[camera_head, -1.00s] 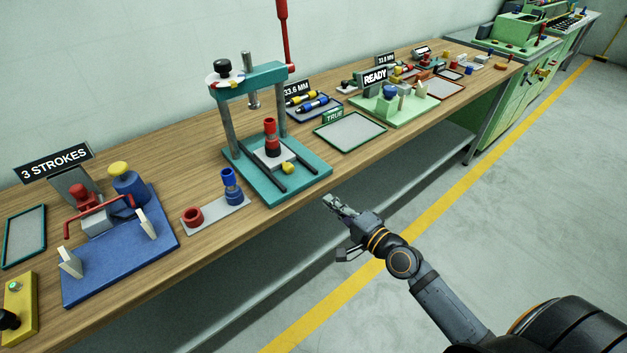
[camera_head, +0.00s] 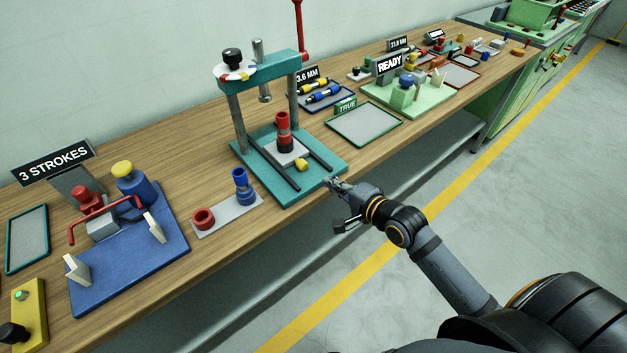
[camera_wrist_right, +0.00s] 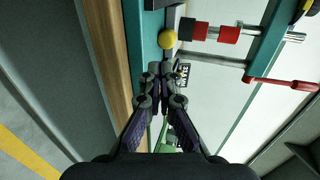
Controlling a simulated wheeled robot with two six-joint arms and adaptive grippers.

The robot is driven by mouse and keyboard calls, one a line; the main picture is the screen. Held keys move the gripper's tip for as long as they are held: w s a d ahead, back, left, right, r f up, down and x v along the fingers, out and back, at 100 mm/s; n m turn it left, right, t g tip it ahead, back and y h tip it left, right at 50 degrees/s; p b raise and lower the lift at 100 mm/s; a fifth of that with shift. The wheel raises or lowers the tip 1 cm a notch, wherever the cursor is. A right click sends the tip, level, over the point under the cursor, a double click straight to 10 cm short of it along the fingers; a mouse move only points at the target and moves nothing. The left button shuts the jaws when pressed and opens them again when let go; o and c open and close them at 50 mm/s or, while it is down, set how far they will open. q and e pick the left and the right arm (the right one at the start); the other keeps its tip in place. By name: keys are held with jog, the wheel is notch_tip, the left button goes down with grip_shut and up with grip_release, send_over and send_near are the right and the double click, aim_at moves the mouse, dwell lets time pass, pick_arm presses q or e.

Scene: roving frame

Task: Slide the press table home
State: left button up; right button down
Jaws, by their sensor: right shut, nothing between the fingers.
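The teal press (camera_head: 262,185) stands on the wooden bench, with two posts, a crossbar and a red lever. Its grey sliding table (camera_head: 290,152) lies between two dark rails and carries a red and black cylinder (camera_head: 284,130) standing upright. A yellow knob (camera_head: 302,165) is on the table's front side; it also shows in the right wrist view (camera_wrist_right: 167,39). My right gripper (camera_head: 330,183) is shut and empty at the front right edge of the press base, apart from the knob. In the right wrist view its fingertips (camera_wrist_right: 162,70) point toward the knob. My left gripper is not in view.
A grey plate with a red ring and blue part (camera_head: 228,214) lies left of the press. A blue fixture (camera_head: 135,262) stands farther left. A grey tray (camera_head: 365,124) and a green fixture (camera_head: 425,98) lie to the right. The bench's front edge is near my gripper.

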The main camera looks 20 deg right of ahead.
send_near(292, 151)
jog(key=shift+s+d+f, duration=0.25)
jog(key=shift+s+f, duration=0.8)
jog(key=shift+w+a, duration=0.2)
jog(key=shift+w, duration=0.35)
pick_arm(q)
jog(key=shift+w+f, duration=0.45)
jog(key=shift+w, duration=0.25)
pick_arm(e)
jog(key=w+a, duration=0.1)
jog(key=w, duration=0.1)
jog(key=w+a, duration=0.1)
jog(key=w, duration=0.2)
jog(key=w+a, duration=0.1)
jog(key=w, duration=0.2)
jog(key=shift+w+f, duration=0.1)
jog(key=shift+w, duration=0.1)
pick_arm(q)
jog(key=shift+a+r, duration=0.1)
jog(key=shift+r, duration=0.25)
